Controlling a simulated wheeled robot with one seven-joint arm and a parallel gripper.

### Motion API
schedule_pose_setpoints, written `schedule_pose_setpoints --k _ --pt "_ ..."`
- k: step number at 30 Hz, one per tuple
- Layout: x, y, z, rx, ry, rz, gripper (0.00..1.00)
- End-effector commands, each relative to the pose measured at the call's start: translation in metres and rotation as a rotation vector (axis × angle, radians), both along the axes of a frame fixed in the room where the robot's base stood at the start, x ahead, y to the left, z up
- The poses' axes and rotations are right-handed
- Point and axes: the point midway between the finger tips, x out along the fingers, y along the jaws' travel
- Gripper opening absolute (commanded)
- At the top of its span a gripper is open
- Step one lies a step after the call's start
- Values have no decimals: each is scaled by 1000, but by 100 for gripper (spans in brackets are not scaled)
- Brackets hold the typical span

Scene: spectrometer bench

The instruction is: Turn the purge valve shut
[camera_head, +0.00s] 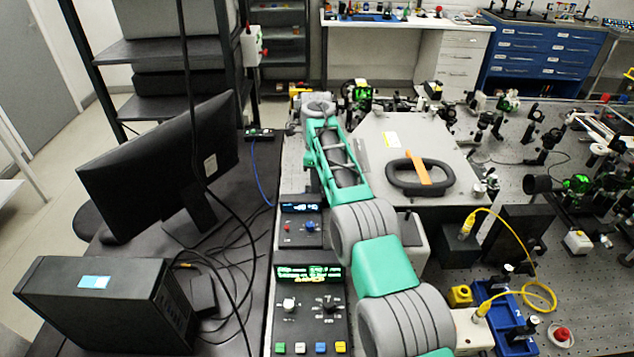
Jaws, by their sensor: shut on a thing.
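My arm reaches from the bottom of the head view up over the bench to a grey wrist joint near the grey box's far left corner. My gripper and its fingers are hidden beyond that wrist, so I cannot see what they touch. I cannot pick out the purge valve for certain. Small yellow and grey parts (298,92) show just left of the wrist, too small to tell what they are.
The flat grey box (455,150) has a black loop handle (392,184) with an orange band on top. Left are a monitor (150,165), a black case (105,320) and loose cables. Two instruments with displays (310,272) stand left of my arm. Optics crowd the right (575,185).

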Motion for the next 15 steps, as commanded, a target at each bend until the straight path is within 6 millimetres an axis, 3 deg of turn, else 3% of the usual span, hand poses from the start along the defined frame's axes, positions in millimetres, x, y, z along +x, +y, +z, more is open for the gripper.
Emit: schedule_pose_setpoints --k 15 --pt "0 0 -1 0 2 332 0"
